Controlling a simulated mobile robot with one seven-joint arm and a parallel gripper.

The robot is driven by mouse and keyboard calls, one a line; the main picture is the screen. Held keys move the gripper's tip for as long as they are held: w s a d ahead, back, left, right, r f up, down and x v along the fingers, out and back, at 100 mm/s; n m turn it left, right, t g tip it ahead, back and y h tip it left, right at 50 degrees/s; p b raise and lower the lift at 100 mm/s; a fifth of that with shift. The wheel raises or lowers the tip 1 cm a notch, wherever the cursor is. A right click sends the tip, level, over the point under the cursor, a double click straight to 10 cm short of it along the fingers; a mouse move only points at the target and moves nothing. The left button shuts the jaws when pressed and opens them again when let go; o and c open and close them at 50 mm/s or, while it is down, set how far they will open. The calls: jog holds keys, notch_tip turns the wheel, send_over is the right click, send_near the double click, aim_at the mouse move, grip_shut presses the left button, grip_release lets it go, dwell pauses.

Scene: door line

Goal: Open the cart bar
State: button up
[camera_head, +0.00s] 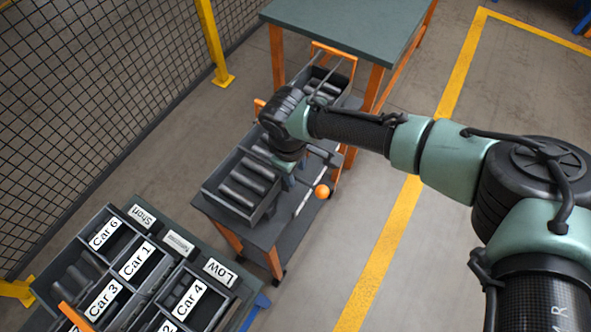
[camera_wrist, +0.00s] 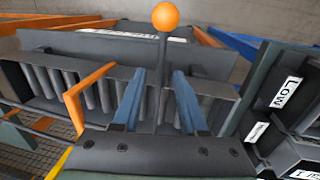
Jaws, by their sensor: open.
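The cart (camera_head: 276,232) is a dark grey trolley with orange legs, carrying grey bins of rollers. Its bar is a thin dark rod with an orange ball (camera_head: 322,191) at its end, sticking out at the cart's right side. In the wrist view the rod (camera_wrist: 163,60) runs from the ball (camera_wrist: 165,16) down between my fingers. My gripper (camera_wrist: 160,78) is open, with one blue finger on each side of the rod. I cannot tell whether either finger touches it. In the head view my wrist hides most of the fingers and part of the rod.
An orange bracket (camera_wrist: 78,100) stands left of my fingers. A rack of labelled bins (camera_head: 140,262) stands at the lower left. A green-topped table (camera_head: 350,28) is behind the cart, and a mesh fence (camera_head: 90,90) is at left. Floor right of the cart is clear.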

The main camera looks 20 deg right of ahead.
jog(key=shift+f, duration=0.7)
grip_shut()
jog(key=shift+w, duration=0.1)
dwell(0.9)
